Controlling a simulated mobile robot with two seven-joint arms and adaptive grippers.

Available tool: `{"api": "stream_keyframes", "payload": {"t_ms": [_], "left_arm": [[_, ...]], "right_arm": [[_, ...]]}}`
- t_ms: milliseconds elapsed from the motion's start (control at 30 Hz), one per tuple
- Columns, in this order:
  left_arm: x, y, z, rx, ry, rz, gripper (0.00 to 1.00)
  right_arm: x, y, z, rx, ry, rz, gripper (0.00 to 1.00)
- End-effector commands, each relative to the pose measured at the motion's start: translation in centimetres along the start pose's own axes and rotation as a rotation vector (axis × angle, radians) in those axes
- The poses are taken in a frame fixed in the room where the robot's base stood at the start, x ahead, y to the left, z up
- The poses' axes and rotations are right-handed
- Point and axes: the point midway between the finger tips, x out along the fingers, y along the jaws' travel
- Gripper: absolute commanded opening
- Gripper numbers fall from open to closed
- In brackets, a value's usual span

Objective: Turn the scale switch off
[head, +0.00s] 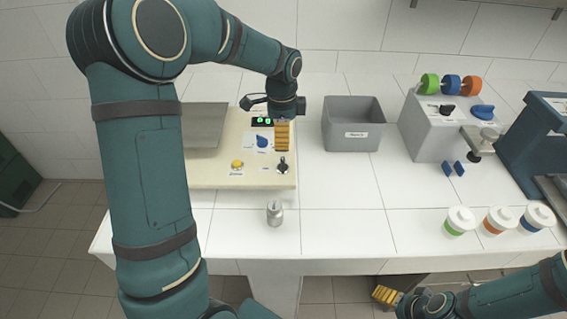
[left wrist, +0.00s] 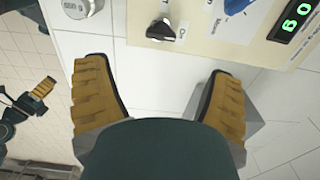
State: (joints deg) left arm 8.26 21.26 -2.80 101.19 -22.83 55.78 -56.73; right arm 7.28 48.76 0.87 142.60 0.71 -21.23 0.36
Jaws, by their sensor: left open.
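The scale is a beige panel (head: 215,176) with a metal plate, a lit green display (head: 264,121), a blue knob (head: 262,141) and a yellow button (head: 237,164). Its black lever switch (head: 282,167) stands near the panel's front right corner. In the left wrist view the switch (left wrist: 161,29) shows ahead of the fingers, with partly legible lettering beside it. My left gripper (head: 282,147) is over the panel's right side, just behind the switch in the head view. Its fingers (left wrist: 156,72) are apart and empty, not touching the switch. My right gripper (head: 386,296) is low, in front of the table.
A metal weight (head: 274,213) stands on the white table in front of the panel. A grey bin (head: 352,127) is right of it. Farther right are a grey dispenser (head: 430,133) with coloured spools and several lidded cups (head: 459,221). The table's front middle is clear.

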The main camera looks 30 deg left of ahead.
Motion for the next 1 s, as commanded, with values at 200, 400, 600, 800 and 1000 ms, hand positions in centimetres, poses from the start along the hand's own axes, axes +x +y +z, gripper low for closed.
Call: {"api": "stream_keyframes", "payload": {"t_ms": [200, 400, 600, 800, 1000], "left_arm": [[4.8, 0.1, 0.0, 0.0, -0.002, 0.005, 0.83], [8.4, 0.1, 0.0, -0.001, -0.001, 0.005, 0.83], [10.5, 0.1, 0.0, 0.0, -0.001, 0.003, 0.83], [11.2, 0.0, 0.0, 0.0, 0.0, 0.001, 0.83], [11.1, 0.0, 0.0, -0.001, 0.0, 0.001, 0.83]], "right_arm": [[0.7, 0.2, 0.3, -0.002, -0.006, -0.001, 0.83], [1.1, 0.4, 0.5, -0.004, -0.011, -0.002, 0.83], [1.4, 0.5, 0.7, -0.005, -0.013, -0.002, 0.83], [1.4, 0.5, 0.7, -0.005, -0.014, -0.002, 0.83], [1.4, 0.5, 0.7, -0.005, -0.014, -0.002, 0.83]]}}
